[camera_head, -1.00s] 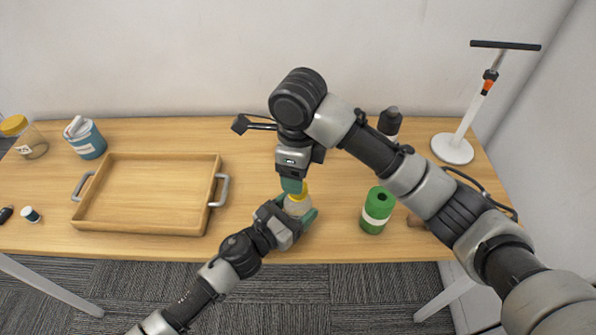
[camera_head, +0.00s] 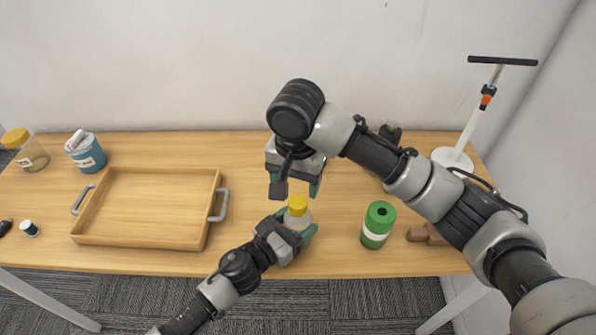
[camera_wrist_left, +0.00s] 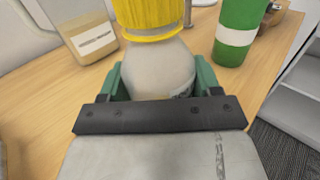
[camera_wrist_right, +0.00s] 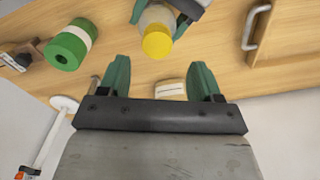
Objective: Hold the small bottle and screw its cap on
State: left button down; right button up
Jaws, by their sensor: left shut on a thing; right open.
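The small bottle (camera_head: 298,221) is pale and stands upright near the front edge of the table, with its yellow cap (camera_head: 298,204) on top. My left gripper (camera_head: 293,240) is shut around the bottle's body; the left wrist view shows the bottle (camera_wrist_left: 158,68) between its fingers and the ridged cap (camera_wrist_left: 150,18) above. Whether the cap is fully tight cannot be told. My right gripper (camera_head: 297,186) is above and behind the cap, apart from it. In the right wrist view its fingers (camera_wrist_right: 160,80) are open and empty, and the cap (camera_wrist_right: 157,42) lies beyond them.
A wooden tray (camera_head: 150,242) with metal handles is on the left. A green cylinder (camera_head: 378,222) with a white band stands to the right of the bottle. A yellow-lidded jar (camera_head: 28,152) and a blue tub (camera_head: 86,152) stand at the far left.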

jog(key=n, duration=0.4)
jog(key=shift+r, duration=0.15)
jog(key=n, duration=0.8)
jog(key=shift+r, duration=0.15)
jog(key=n, duration=0.3)
jog(key=shift+r+n, duration=0.15)
jog(key=shift+n, duration=0.25)
jog(key=n, duration=0.5)
jog(key=shift+r+n, duration=0.1)
jog(key=shift+n, duration=0.3)
jog(key=n, duration=0.4)
jog(key=shift+r, duration=0.1)
jog(key=n, duration=0.4)
jog(key=shift+r, duration=0.1)
jog(key=n, duration=0.3)
jog(key=shift+n, duration=0.3)
jog(key=n, duration=0.4)
jog(key=shift+d+r, duration=0.1)
jog(key=shift+r, duration=0.05)
jog(key=n, duration=0.3)
jog(key=shift+r, duration=0.1)
jog(key=n, duration=0.4)
